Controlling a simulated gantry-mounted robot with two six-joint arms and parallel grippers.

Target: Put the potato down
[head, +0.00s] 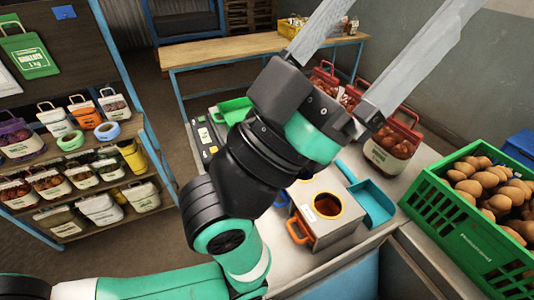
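Several brown potatoes (480,185) lie heaped in a green crate (455,232) at the right edge of the head view. My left gripper (408,10) is raised close to the camera, with its two long pale fingers pointing to the upper right. The fingers are wide apart and I see no potato between them. The fingertips run up to the top edge of the picture. The gripper is up and left of the crate, apart from it. My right gripper is not in view.
Red-topped sacks (392,145) stand on the bench behind my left gripper. A metal box with a round opening (327,205) and a blue scoop (371,203) are left of the crate. A shelf of small bags (100,208) stands at left. A wooden table (225,48) is behind.

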